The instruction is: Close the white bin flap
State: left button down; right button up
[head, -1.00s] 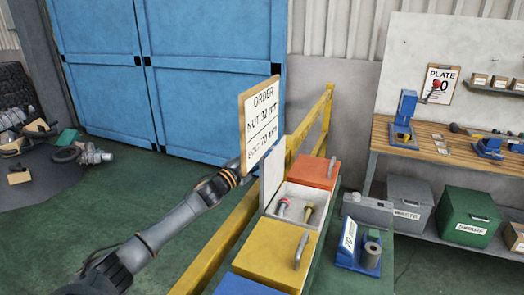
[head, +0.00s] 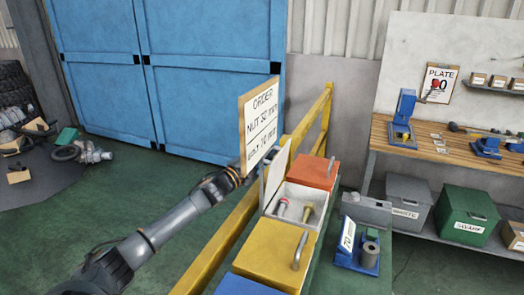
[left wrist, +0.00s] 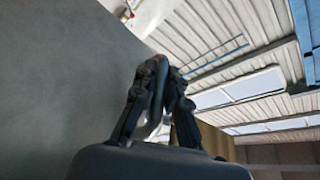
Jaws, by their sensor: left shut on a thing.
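The white bin (head: 312,196) stands open in the row of bins, with a red-ended part and a yellow-ended part inside. Its white flap (head: 277,175) stands raised along the bin's left side, tilted a little toward the opening. My left arm comes in from the left, and its gripper is mostly hidden behind the flap and the order board. In the left wrist view, my left gripper (left wrist: 158,78) is shut on the flap's metal handle (left wrist: 155,112), with a broad grey surface beside it. My right gripper is not in view.
An order board (head: 262,125) stands just behind the flap. A yellow rail (head: 235,235) runs along the bins' left side. An orange bin (head: 313,172) and a yellow bin (head: 272,250), both closed, flank the white one. A blue holder (head: 350,255) stands to the right.

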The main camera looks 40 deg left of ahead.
pick_arm(q)
jog(key=c, duration=1.4)
grip_release()
jog(key=shift+o, duration=0.2)
jog(key=shift+s+f, duration=0.25)
jog(key=shift+s, duration=0.35)
jog(key=s+f, duration=0.1)
jog(key=s, duration=0.9)
jog(key=shift+s+a+f, duration=0.25)
jog(key=shift+s+a, duration=0.1)
jog(key=shift+a, duration=0.05)
